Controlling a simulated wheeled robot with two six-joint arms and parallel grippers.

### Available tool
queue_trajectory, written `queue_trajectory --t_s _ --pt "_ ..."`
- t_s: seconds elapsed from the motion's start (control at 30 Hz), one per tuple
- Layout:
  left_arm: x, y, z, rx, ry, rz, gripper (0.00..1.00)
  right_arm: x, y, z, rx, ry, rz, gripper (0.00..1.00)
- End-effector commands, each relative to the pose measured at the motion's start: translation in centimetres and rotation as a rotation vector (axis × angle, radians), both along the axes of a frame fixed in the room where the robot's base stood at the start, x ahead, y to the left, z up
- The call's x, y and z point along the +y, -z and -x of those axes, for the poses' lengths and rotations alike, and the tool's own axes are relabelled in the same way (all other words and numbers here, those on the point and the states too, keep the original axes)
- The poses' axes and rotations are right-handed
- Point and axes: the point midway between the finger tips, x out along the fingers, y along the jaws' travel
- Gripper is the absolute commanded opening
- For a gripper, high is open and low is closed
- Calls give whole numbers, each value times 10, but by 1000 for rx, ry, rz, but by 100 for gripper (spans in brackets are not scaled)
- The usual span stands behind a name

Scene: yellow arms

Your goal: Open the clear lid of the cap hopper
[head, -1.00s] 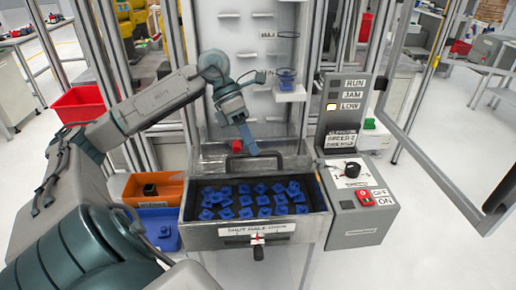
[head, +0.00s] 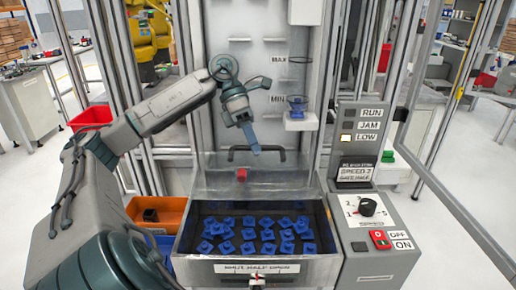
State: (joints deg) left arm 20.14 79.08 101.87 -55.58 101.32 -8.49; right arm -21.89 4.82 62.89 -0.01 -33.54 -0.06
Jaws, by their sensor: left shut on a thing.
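The cap hopper (head: 190,240) is a grey metal bin with many loose blue caps (head: 265,230) lying in it. Its clear lid (head: 285,178) stands raised at the back of the bin, with its dark bar handle (head: 232,149) along the top edge. My left gripper (head: 255,150) points down at the middle of this handle and is shut on it. Its blue fingertips partly cover the bar. A red block (head: 241,175) shows through or beside the clear lid; I cannot tell which. My right gripper is not in view.
A control box with a dial (head: 367,207) and a red switch (head: 380,239) stands right of the hopper. An orange bin (head: 160,212) sits to its left. An open framed door (head: 470,190) is at the right.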

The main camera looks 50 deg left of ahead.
Motion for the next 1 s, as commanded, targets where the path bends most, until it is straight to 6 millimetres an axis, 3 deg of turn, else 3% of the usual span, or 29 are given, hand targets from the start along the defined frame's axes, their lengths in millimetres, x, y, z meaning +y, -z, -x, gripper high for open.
queue_trajectory --t_s 0.33,0.37,0.47,1.0 --pt "1 6 0 7 0 -5 0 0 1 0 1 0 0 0" --pt "1 6 0 7 0 -5 14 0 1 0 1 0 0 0" --pt "1 5 0 6 0 -3 34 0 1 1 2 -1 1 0" --pt "0 -7 -1 -2 1 1 34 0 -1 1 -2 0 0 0"
